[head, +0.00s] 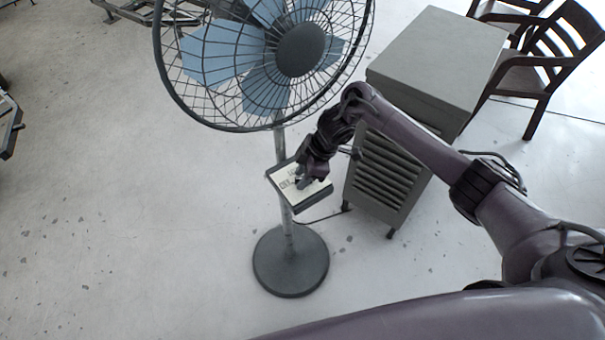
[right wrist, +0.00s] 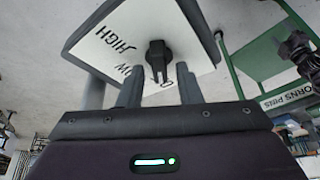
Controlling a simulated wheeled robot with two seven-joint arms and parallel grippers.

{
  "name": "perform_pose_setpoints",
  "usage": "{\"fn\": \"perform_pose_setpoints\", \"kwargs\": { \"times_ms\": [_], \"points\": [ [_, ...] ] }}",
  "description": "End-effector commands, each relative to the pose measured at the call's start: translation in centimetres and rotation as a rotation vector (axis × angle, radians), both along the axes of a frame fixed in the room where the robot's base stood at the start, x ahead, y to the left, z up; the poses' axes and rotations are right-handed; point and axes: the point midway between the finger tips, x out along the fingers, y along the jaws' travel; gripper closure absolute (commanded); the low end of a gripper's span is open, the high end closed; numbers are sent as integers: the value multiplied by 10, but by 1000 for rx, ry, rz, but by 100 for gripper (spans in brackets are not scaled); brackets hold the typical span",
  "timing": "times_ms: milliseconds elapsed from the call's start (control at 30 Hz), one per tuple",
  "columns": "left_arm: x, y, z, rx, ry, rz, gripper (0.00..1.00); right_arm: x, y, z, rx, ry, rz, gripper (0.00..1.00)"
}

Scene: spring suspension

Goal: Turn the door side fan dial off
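The standing fan (head: 300,50) carries a control box (head: 313,203) with a pale labelled face on its pole. My right gripper (head: 304,181) is over that face in the head view and covers part of it, so the dial is not clear there. In the right wrist view, the black fan dial (right wrist: 158,58) stands on the pale panel (right wrist: 185,35), between the tips of my right gripper (right wrist: 159,72). The fingers are apart, with a visible gap on each side of the dial. HIGH and LOW read upside down; another label is partly hidden. My left gripper is not in view.
A grey louvred cabinet (head: 435,50) stands right behind the fan, close to my right arm. The fan's round base (head: 290,262) rests on the floor. Wooden chairs (head: 525,75) stand at the upper right. The floor (head: 120,200) to the left is clear.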

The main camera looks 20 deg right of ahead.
Motion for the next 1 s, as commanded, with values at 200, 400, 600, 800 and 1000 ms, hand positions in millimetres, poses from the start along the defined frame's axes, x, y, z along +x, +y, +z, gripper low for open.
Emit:
{"fn": "perform_pose_setpoints", "kwargs": {
  "times_ms": [200,400,600,800,1000],
  "points": [
    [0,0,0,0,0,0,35,0,0,0,1,0,0,65],
    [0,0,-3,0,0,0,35,0,-3,8,2,-2,-1,65],
    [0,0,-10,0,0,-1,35,-2,-17,38,0,-5,1,65],
    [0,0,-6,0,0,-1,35,-4,-27,67,-2,-4,0,65],
    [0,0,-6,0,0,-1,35,-6,-29,73,0,0,0,65]
  ]
}}
